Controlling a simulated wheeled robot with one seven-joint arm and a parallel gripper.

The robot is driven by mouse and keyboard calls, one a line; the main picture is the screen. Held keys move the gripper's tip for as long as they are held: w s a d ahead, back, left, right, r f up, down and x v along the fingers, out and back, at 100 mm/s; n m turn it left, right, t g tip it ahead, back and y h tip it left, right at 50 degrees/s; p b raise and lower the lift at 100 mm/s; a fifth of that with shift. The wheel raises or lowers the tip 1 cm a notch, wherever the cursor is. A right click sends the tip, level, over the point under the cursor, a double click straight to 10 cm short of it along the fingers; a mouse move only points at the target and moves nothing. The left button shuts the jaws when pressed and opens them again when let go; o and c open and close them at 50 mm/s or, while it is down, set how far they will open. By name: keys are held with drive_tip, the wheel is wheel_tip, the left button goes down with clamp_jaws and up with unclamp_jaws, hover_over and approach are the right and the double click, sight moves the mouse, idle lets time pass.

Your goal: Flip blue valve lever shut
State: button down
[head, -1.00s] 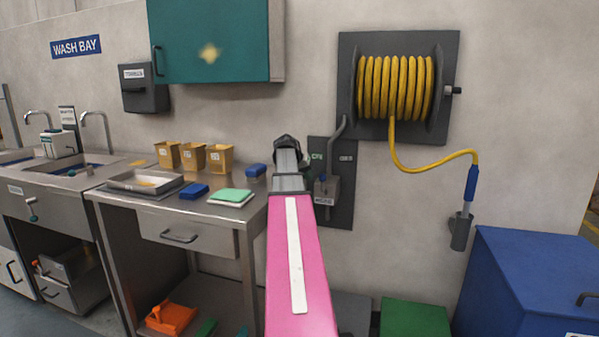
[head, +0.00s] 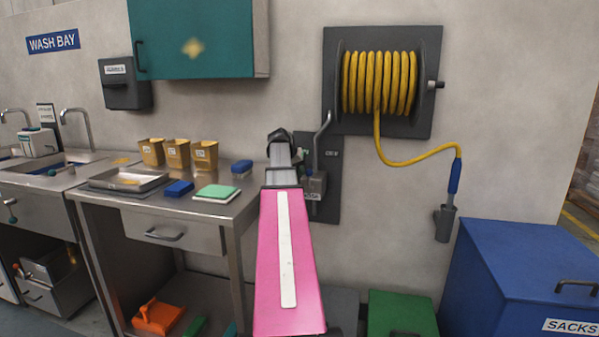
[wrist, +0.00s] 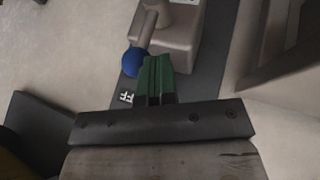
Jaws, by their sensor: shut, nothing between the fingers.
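The valve is a grey block (wrist: 172,35) on a dark wall panel in the wrist view. A short grey lever with a round blue knob (wrist: 134,62) sticks out of it toward the lower left. My gripper (wrist: 153,62) has green fingers, shut and empty. In this view their tips overlap the knob's right edge; I cannot tell whether they touch it. In the head view the valve block (head: 316,186) sits low on the dark panel, just right of my pink arm.
A hose reel (head: 380,84) with yellow hose hangs above right, and a grey pipe runs down to the valve. A steel table (head: 150,210) with tubs and sponges stands left. A green box (head: 400,312) and a blue sacks bin (head: 525,270) stand right.

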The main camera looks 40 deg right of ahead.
sight(312, 172)
drive_tip(key=shift+s+d, duration=0.15)
drive_tip(key=shift+s, duration=0.05)
drive_tip(key=s+d+t+y, duration=0.1)
drive_tip(key=s+m+t+y, duration=0.1)
drive_tip(key=s+d+t+y, duration=0.1)
drive_tip(key=shift+s+d+r+t, duration=0.2)
drive_tip(key=shift+d+r+t, duration=0.05)
drive_tip(key=shift+d+t, duration=0.15)
drive_tip(key=shift+s+d, duration=0.25)
drive_tip(key=shift+s, duration=0.1)
drive_tip(key=shift+f, duration=0.1)
idle(0.3)
